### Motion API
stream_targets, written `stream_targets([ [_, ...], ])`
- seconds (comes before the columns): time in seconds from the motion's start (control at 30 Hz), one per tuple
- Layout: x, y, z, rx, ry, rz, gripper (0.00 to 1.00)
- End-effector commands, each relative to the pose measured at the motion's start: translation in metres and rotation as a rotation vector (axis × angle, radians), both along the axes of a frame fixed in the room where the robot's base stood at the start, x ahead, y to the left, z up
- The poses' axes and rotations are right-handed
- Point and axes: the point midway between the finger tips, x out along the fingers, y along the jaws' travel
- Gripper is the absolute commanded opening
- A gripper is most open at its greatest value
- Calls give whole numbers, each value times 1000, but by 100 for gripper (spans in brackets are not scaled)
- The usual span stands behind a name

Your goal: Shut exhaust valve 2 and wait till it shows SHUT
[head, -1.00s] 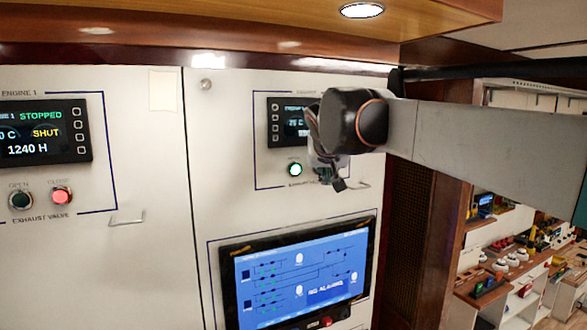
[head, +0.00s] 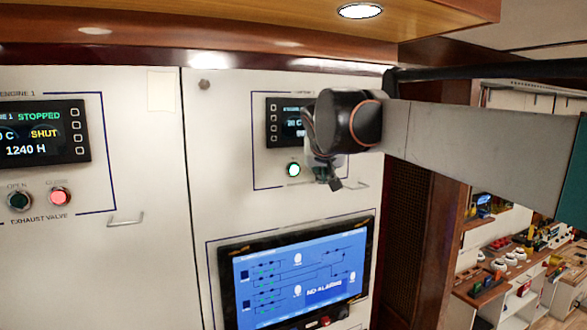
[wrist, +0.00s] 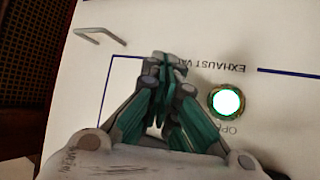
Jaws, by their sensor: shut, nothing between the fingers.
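The second engine's panel has a dark display (head: 289,121) in the head view, its right part hidden behind my arm, so its valve state cannot be read. Below it the OPEN button (head: 293,169) glows pale green; it also shows lit in the wrist view (wrist: 226,102), right of my gripper. My gripper (wrist: 160,62) is shut and empty, its tips at the panel face beside the EXHAUST VALVE lettering. In the head view my gripper (head: 330,180) is right of the OPEN button. The CLOSE button is hidden behind my gripper; I cannot tell whether the tips touch it.
At left, the engine 1 display (head: 44,133) reads STOPPED and SHUT, above a dark OPEN button (head: 19,201) and a red-lit CLOSE button (head: 60,197). A blue screen (head: 297,272) reading NO ALARMS sits below my gripper. A metal handle (wrist: 100,36) juts from the panel nearby.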

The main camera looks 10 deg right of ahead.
Motion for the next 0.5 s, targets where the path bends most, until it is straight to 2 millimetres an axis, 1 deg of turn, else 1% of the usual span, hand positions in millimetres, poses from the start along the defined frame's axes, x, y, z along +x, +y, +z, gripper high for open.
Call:
stream_targets([
  [0.5,5,2,0,0,0,0,0],
])
